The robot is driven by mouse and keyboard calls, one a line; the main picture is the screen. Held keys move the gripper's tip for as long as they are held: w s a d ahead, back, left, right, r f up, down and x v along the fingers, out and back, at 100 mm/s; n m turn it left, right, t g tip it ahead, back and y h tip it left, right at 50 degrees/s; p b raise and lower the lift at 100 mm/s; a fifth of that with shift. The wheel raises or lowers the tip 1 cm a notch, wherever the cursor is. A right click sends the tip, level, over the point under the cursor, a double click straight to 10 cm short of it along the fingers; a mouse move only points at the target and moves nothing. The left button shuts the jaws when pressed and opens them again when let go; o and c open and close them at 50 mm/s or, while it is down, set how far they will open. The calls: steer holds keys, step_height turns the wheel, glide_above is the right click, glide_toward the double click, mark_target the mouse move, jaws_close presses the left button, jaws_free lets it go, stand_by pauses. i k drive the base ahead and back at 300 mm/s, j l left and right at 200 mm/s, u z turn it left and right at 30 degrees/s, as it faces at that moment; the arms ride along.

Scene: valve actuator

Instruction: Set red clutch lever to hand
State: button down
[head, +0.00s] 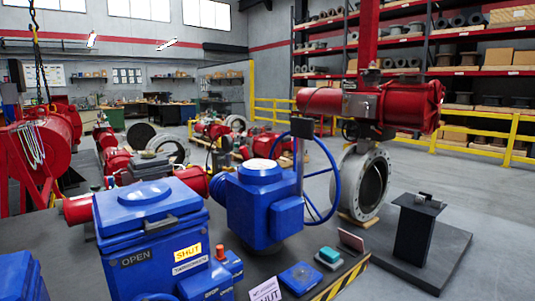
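A blue valve actuator (262,200) with a domed top stands on the dark bench. A blue handwheel (335,180) stands upright on its right side. A grey upright rod (299,170) with a dark block on top stands in front of the wheel; I cannot tell what it is. I cannot make out a red clutch lever or a hand marking. A small orange-red knob (220,251) sits on a blue control box at the actuator's left. My gripper is not in view.
A large blue cabinet (150,240) marked OPEN and SHUT stands front left. A teal block (329,255), a blue pad (300,278) and a SHUT card (265,291) lie near the striped bench edge (340,284). A black pedestal (415,235) stands right, beside open grey floor.

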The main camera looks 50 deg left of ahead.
mark_target(243, 149)
steer(key=i+u, duration=0.25)
steer(key=i, duration=0.15)
steer(key=i+l+u, duration=0.1)
steer(key=i+u, duration=0.35)
steer(key=u, duration=0.25)
steer(key=i+u, duration=0.2)
steer(key=u, duration=0.2)
steer(key=i+l+u, duration=0.1)
steer(key=u, duration=0.3)
steer(key=i+l+u, duration=0.15)
steer(key=u, duration=0.25)
steer(key=i+l+u, duration=0.1)
steer(key=i+u, duration=0.15)
steer(key=u, duration=0.15)
steer(key=i+l+u, duration=0.15)
steer(key=u, duration=0.25)
steer(key=k+j, duration=0.1)
steer(key=j, duration=0.15)
steer(key=k+j, duration=0.1)
steer(key=j, duration=0.15)
